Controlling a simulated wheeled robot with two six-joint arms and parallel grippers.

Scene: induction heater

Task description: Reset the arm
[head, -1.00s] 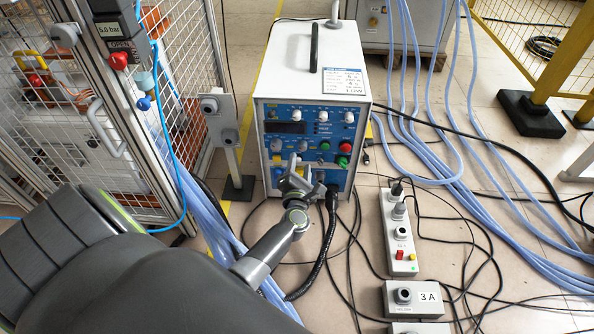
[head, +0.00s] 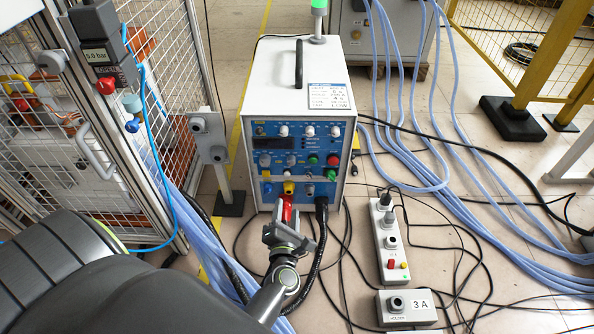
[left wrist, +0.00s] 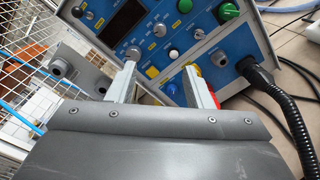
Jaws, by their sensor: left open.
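My left gripper (head: 290,225) is in front of the lower part of the heater's blue control panel (head: 299,150). Its jaws are open, with a gap between the two fingers in the left wrist view (left wrist: 162,88). A red part (head: 287,210) shows just beyond the fingertips at the panel's foot; I cannot tell whether a finger touches it. The heater (head: 275,82) is a white box with a black top handle. Its panel has several knobs, a green button (head: 312,160), a red button (head: 333,160) and a dark display. My right gripper is not in view.
A wire-mesh cage (head: 165,95) and a grey post with a box (head: 207,137) stand to the left.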

